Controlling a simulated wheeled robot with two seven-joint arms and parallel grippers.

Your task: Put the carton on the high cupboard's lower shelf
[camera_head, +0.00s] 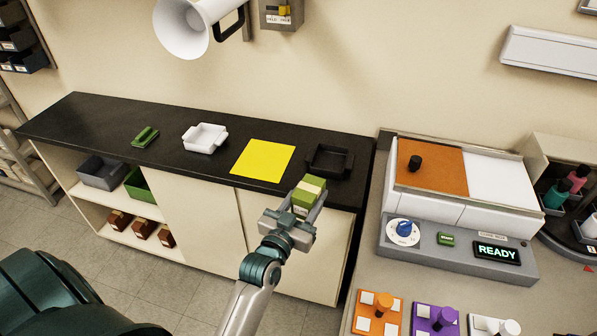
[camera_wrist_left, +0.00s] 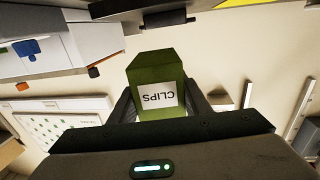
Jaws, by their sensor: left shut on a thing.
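The carton (camera_head: 309,189) is a small green box with a pale band. My left gripper (camera_head: 300,205) is shut on it and holds it up in front of the black counter's right end. In the left wrist view the carton (camera_wrist_left: 157,83) sits between the two fingers, its white CLIPS label upside down in the picture. I cannot make out a high cupboard for certain in either view. My right gripper is not in view.
A low cabinet with a black counter (camera_head: 85,121) and open shelves at left stands along the wall. On it are a green object (camera_head: 145,137), a white tray (camera_head: 205,138), a yellow sheet (camera_head: 263,160) and a black tray (camera_head: 329,161). An instrument (camera_head: 460,245) stands at right.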

